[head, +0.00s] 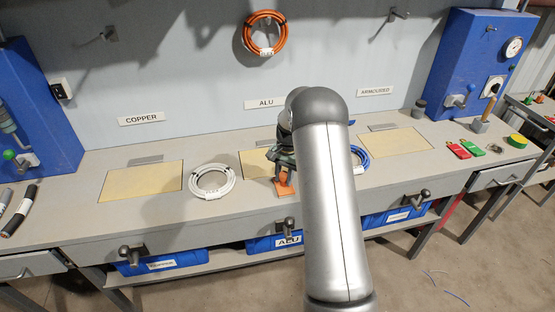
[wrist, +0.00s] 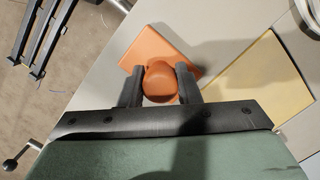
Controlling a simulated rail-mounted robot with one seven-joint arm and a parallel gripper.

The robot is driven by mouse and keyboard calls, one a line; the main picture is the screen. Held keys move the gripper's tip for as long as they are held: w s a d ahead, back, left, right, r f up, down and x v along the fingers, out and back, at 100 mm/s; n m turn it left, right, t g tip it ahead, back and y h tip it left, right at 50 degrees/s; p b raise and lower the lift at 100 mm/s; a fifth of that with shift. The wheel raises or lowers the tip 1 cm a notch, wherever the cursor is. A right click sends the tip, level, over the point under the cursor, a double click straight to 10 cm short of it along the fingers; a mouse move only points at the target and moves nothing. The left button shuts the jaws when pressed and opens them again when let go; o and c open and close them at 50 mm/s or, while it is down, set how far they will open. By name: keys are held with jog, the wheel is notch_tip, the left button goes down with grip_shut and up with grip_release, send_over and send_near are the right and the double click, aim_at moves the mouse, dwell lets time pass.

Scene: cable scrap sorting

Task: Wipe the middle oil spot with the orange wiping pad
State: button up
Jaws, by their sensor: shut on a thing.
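The orange wiping pad (head: 285,191) shows as a flat orange square with an upright orange knob, near the bench's front edge. In the wrist view the pad (wrist: 160,50) has its round knob between my fingers. My gripper (wrist: 160,88) is shut on that knob; in the head view my gripper (head: 284,176) is partly hidden by my arm. Whether the pad touches the bench top I cannot tell. The middle yellow panel (head: 254,165) lies under the ALU sign, largely hidden by my arm. No oil spot can be made out in either view.
A white cable coil (head: 212,181) lies left of the pad, and a blue coil (head: 361,158) lies right of my arm. Yellow panels lie at left (head: 140,182) and right (head: 396,143).

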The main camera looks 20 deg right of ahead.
jog(key=shift+a+r+p, duration=0.2)
jog(key=shift+a+p, duration=0.1)
jog(key=r, duration=0.1)
jog(key=r+p, duration=0.1)
jog(key=r, duration=0.1)
jog(key=shift+d, duration=0.2)
jog(key=shift+r+p, duration=1.25)
jog(key=shift+r, duration=1.2)
